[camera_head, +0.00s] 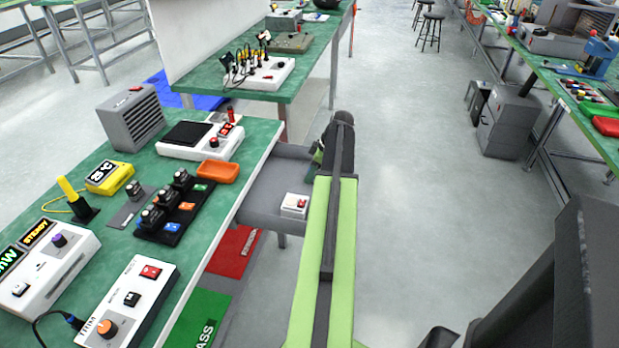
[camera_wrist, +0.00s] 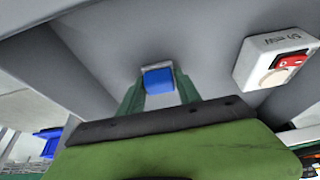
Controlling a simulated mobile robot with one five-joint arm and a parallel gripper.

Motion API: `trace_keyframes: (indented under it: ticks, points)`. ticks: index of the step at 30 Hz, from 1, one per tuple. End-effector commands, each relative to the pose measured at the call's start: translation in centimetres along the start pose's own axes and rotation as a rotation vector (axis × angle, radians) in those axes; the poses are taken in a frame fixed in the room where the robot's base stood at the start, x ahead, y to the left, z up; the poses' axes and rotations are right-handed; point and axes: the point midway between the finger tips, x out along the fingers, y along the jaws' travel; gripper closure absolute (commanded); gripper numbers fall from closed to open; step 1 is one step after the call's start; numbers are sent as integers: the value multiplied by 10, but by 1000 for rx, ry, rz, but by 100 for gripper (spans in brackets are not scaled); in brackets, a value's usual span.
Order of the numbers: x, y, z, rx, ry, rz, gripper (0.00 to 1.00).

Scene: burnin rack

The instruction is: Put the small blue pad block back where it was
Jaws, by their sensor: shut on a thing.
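The small blue pad block (camera_wrist: 158,80) shows in the wrist view between the two dark green fingers of my gripper (camera_wrist: 159,88). A grey part shows along its far edge. My gripper is shut on the block. Grey surfaces lie around and beyond it; I cannot tell whether the block touches them. In the head view my gripper (camera_head: 317,158) is at the far end of my green arm, beside the grey shelf (camera_head: 262,203) at the bench's right side. The block is hidden there.
A small white box with a red part (camera_head: 294,205) sits on the grey shelf; it also shows in the wrist view (camera_wrist: 276,60). The green bench (camera_head: 125,233) holds a black rack (camera_head: 175,210), an orange tray (camera_head: 218,171) and several instruments. Open floor (camera_head: 420,200) lies right of my arm.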

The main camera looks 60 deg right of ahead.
Motion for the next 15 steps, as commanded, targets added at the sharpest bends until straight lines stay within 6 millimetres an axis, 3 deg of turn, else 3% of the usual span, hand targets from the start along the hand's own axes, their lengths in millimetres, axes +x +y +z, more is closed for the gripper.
trace_keyframes:
  ticks: [4, 5, 9, 15]
  points:
    - [4, 0, 2, 0, 0, 0, 92]
    - [3, 0, 2, 0, 0, 0, 56]
    - [2, 0, 2, 0, 0, 0, 38]
    - [2, 0, 1, 0, 0, -1, 38]
